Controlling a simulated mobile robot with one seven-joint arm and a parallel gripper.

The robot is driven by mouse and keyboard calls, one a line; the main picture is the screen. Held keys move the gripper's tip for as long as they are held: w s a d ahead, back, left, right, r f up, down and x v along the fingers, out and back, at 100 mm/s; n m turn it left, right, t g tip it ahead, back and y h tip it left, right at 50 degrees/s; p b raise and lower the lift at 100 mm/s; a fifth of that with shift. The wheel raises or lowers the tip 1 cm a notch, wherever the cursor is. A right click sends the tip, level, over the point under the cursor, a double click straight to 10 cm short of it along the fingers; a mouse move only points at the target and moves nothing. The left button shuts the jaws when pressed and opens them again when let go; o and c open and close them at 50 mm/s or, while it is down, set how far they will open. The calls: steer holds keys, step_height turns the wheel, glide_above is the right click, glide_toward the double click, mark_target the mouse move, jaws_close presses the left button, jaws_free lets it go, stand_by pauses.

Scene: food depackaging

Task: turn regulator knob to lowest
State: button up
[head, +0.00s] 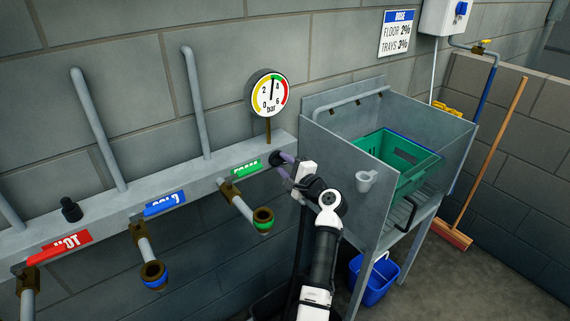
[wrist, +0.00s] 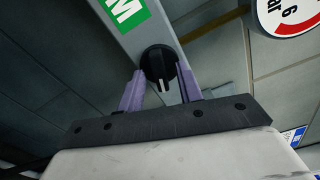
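The regulator knob (head: 276,159) is a dark round knob on the end of the grey wall rail, right of the green label. In the wrist view the black knob (wrist: 157,60) has a white pointer line at its lower edge, directed toward my gripper. My gripper (head: 285,165) reaches it from the front right. Its two purple fingers (wrist: 160,84) are spread on either side of the knob's lower part. I cannot tell whether they touch it. The pressure gauge (head: 269,93) above the rail has its needle pointing nearly straight up, between 2 and 4 bar.
The grey rail (head: 107,205) carries hot, cold and green-labelled outlets; the green-ringed outlet (head: 263,219) hangs just left of my gripper. A metal sink (head: 345,155) with a green crate (head: 385,152) stands close on the right. A blue bucket (head: 374,282) is below it.

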jaws_close()
steer(key=shift+f+n+b, duration=0.2)
steer(key=shift+n+b, duration=0.2)
steer(key=shift+b, duration=0.35)
steer(key=shift+r+n+b, duration=0.15)
steer(key=shift+n+b, duration=10.05)
steer(key=shift+b, duration=1.6)
